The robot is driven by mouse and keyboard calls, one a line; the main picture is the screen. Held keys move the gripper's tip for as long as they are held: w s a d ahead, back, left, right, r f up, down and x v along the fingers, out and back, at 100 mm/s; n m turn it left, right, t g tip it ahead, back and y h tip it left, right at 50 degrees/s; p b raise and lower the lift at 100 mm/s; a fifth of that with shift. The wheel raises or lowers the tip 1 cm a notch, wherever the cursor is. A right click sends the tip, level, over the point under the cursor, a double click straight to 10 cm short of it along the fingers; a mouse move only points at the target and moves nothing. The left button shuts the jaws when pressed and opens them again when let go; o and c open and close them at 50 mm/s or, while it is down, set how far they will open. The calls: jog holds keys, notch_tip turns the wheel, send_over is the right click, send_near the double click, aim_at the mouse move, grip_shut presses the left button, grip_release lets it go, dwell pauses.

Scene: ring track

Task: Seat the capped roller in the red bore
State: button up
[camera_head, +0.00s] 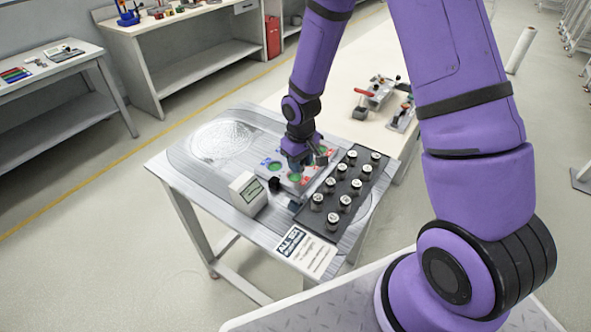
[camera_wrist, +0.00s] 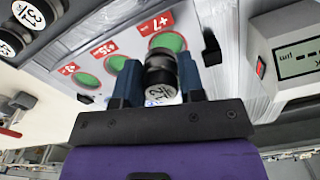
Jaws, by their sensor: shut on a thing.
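My gripper (camera_head: 297,160) is over the bore block (camera_head: 318,182) on the grey table. In the wrist view my gripper (camera_wrist: 158,72) is shut on a capped roller (camera_wrist: 161,80), a dark cylinder with a pale, marked end cap facing the camera. The roller overlaps the lower edge of a green-faced bore (camera_wrist: 170,41) with a red "+7" label (camera_wrist: 154,24). Two more green bores (camera_wrist: 115,62) (camera_wrist: 87,80) with red labels lie to its left. I cannot tell whether the roller is inside a bore or above it.
A black tray (camera_head: 317,233) with several capped rollers (camera_head: 333,220) stands right of the block. A white gauge with a display (camera_head: 248,193) stands at its front left; it also shows in the wrist view (camera_wrist: 290,60). A printed card (camera_head: 305,253) lies at the table's front edge.

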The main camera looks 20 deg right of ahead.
jog(key=shift+w+a, duration=0.15)
jog(key=shift+a, duration=0.05)
jog(key=shift+w+a+f, duration=0.15)
jog(key=shift+f, duration=0.75)
jog(key=shift+w+a+f, duration=0.1)
jog(key=shift+a+f, duration=0.05)
jog(key=shift+f, duration=0.75)
jog(key=o, duration=1)
jog(key=shift+f, duration=0.15)
notch_tip(320, 180, up, 13)
jog(key=s+d+r+m+t, duration=0.1)
jog(key=s+d+r+t, duration=0.2)
jog(key=r, duration=0.8)
jog(key=s+d+r+m+t, duration=0.1)
jog(key=s+d+r, duration=0.1)
jog(key=s+r, duration=0.6)
jog(key=s+d+r+m+t, duration=0.1)
jog(key=s+r, duration=0.8)
jog(key=s, duration=0.5)
jog(key=shift+s+d+r+m, duration=0.25)
jog(key=shift+s+d+m, duration=0.15)
